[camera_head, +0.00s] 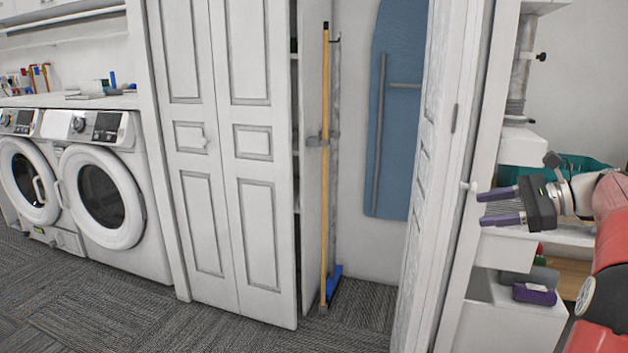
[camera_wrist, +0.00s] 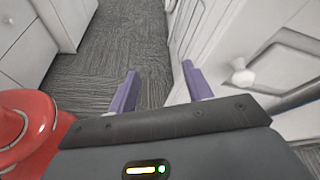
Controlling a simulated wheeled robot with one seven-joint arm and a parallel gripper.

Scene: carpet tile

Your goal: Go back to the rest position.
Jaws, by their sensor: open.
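My gripper (camera_head: 487,207) is at the right in the head view, with purple fingers pointing left. It is beside the edge of the right closet door (camera_head: 424,180), near a small white knob (camera_head: 471,186). In the wrist view my gripper (camera_wrist: 160,90) has its two purple fingers spread apart, with nothing between them. The white knob (camera_wrist: 242,76) shows there to the right of the fingers, on a white panelled door. Grey carpet lies below. My red arm comes in from the right in the head view.
The closet stands open, holding a wooden-handled broom (camera_head: 325,160) and a blue ironing board (camera_head: 397,110). A folded door (camera_head: 235,140) is on its left. Two washers (camera_head: 103,200) stand at the far left. Shelves with a teal basket (camera_head: 575,170) are behind my arm. Carpet (camera_head: 200,325) in front is clear.

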